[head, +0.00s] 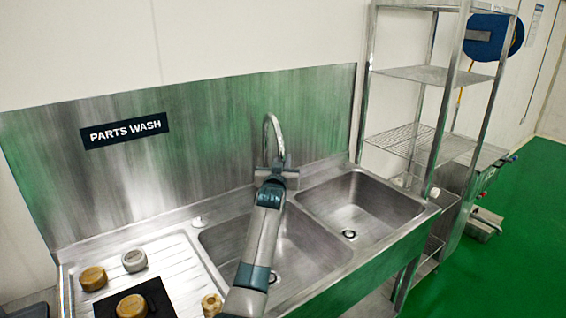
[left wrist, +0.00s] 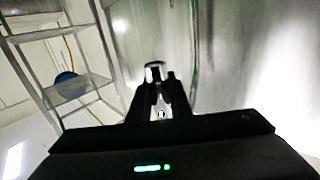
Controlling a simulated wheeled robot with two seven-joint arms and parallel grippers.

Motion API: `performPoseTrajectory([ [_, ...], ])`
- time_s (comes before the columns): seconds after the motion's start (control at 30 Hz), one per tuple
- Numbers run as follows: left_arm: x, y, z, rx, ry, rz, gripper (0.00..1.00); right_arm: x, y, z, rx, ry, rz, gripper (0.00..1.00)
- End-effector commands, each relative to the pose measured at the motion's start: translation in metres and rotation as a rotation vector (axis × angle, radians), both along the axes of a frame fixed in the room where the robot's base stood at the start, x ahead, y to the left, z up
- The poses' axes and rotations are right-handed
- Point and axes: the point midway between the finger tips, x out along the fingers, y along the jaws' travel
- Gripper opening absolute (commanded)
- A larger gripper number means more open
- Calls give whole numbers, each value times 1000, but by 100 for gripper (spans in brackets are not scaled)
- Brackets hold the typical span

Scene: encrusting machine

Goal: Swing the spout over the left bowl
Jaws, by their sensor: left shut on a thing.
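The spout (head: 274,127) is a curved chrome gooseneck at the back of the steel sink, in the middle of the head view. Its curved end comes down at my left gripper (head: 277,170), near the line between the two bowls. In the left wrist view the gripper's dark fingers (left wrist: 162,96) are close together around a small bright metal piece (left wrist: 154,70), so it is shut on the spout. The left bowl (head: 312,240) lies partly behind my left arm. The right bowl (head: 360,205) is empty and clear. The tap's base is mostly hidden. My right gripper is not in view.
A drainboard (head: 183,275) at left holds several round caps and a black mat (head: 158,293). A steel backsplash (head: 210,130) rises behind the sink. A wire shelf rack (head: 425,142) stands close on the right. Green floor is open at far right.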

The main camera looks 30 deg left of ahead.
Motion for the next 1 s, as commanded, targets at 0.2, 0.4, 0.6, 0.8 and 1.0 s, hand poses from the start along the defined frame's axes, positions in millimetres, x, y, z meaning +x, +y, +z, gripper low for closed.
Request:
performPoseTrajectory([
  [0.2,1,-4,-2,-1,3,-5,0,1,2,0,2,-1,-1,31],
  [0.4,1,-4,-2,-1,2,-5,0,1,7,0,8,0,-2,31],
  [0.6,1,-4,-1,0,1,-4,0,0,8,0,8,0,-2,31],
  [0.8,1,-3,0,0,0,-4,0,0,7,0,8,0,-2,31],
  [1.0,1,-3,0,0,-1,-3,0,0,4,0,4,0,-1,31],
])
